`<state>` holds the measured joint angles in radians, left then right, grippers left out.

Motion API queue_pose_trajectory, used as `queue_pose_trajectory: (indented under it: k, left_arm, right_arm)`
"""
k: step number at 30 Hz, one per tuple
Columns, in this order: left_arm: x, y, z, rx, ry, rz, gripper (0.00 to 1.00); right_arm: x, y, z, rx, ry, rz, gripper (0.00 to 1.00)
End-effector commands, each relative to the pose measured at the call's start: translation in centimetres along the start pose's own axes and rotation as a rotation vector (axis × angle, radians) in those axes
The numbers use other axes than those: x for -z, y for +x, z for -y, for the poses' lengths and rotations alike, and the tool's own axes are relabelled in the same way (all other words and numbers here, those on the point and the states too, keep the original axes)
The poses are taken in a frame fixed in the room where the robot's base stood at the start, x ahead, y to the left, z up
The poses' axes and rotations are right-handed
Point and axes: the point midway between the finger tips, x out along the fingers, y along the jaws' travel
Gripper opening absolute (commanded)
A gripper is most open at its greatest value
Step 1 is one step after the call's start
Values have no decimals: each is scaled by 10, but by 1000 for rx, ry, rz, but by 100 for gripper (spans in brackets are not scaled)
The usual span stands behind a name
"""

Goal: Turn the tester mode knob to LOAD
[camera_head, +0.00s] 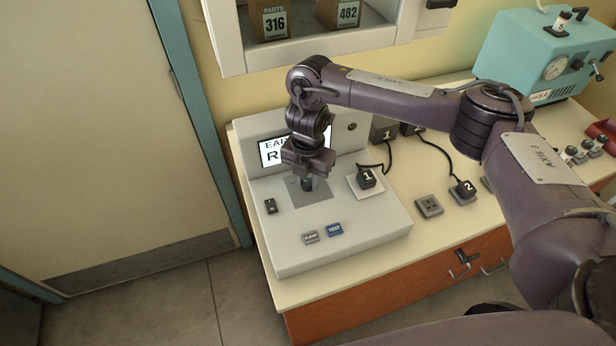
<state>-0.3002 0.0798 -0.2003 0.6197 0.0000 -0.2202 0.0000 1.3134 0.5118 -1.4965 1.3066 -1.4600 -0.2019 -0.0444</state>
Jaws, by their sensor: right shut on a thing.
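The tester (355,225) is a light grey bench unit with a sloped front and an upright screen panel. Its screen (270,151) is partly covered by my arm; the letters "EAR" and "R" show. The mode knob (307,184) is a small dark knob on a grey plate (313,198). My right gripper (306,177) points down over that plate and is shut on the knob, hiding most of it. The knob's pointer and any LOAD mark cannot be made out. My left gripper is not in view.
The tester also bears a black rocker switch (270,206), a CLEAR button (310,237), a blue TEST button (335,230) and a black block marked 1 (367,178). A block marked 2 (463,189) and a teal machine (545,50) stand to the right.

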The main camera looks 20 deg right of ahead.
Motion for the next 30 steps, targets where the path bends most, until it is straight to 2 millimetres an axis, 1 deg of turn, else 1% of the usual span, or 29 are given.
queue_pose_trajectory:
  k: [8,14,20,30]
  left_arm:
    - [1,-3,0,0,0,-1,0]
    - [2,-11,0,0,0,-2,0]
    - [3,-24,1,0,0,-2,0]
    - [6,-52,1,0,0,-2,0]
  right_arm:
    - [0,-1,0,0,28,-1,3]
    - [0,-2,0,0,120,-1,3]
    - [0,-3,0,1,281,-2,3]
    - [0,-4,0,1,605,-2,3]
